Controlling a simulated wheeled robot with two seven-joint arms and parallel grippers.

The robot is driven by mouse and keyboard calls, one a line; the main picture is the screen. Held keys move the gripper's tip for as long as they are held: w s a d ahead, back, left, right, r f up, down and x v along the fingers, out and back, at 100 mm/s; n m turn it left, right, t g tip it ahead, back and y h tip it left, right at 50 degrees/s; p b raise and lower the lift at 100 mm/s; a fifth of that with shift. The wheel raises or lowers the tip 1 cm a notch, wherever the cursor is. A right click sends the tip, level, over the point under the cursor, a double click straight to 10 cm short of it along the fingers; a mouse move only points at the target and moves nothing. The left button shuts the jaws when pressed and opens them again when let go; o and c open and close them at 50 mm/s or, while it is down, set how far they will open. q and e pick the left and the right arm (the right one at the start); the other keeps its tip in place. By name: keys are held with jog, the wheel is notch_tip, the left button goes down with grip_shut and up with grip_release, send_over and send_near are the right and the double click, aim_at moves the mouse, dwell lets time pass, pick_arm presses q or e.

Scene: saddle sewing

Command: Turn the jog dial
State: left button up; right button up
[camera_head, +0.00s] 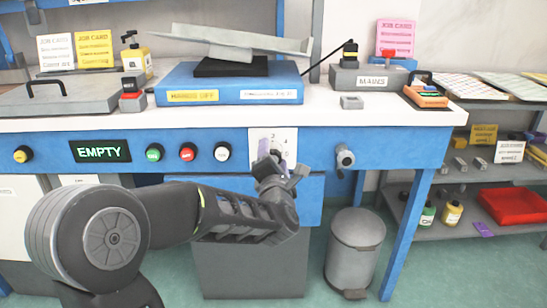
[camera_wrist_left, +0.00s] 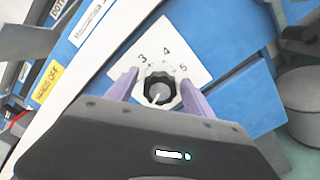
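The jog dial (camera_wrist_left: 159,88) is a black ribbed knob with a grey centre and a white pointer line. It sits on a white plate (camera_wrist_left: 185,40) marked with numbers, 3, 4 and 5 among them. In the head view the plate (camera_head: 284,137) is on the blue bench front, and my gripper mostly hides the dial. My left gripper (camera_head: 272,160) is in front of the plate. In the left wrist view its two purple fingers (camera_wrist_left: 157,84) are apart, one on each side of the dial. I cannot tell whether they touch it. My right gripper is not in view.
Left along the panel are an EMPTY display (camera_head: 100,151) and green (camera_head: 154,153), red (camera_head: 187,152) and white (camera_head: 222,151) buttons. A grey knob (camera_head: 344,158) projects right of the plate. A grey bin (camera_head: 354,250) stands on the floor below.

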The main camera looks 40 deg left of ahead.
pick_arm(q)
grip_shut()
dwell(0.5)
